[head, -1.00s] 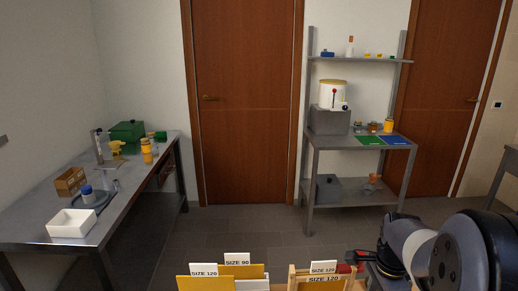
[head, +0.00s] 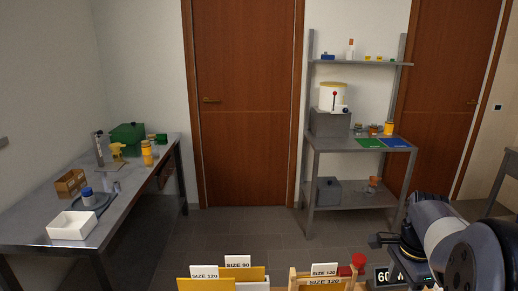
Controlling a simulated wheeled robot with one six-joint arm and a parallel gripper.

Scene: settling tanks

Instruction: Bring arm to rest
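My arm shows at the lower right of the head view, its dark and grey links bent in front of the shelf stand. The dark end at its left side appears to be my gripper (head: 379,241), raised above the floor and apart from the stand. Its fingers are too small and dark to show whether they are open or shut. I see nothing clearly held in it.
Below are card holders with size labels (head: 237,262), a red round thing (head: 358,261) and a partly hidden display (head: 383,276). A steel bench (head: 40,205) with a white tray (head: 73,225) stands left, a shelf stand (head: 311,185) right. Floor between is clear.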

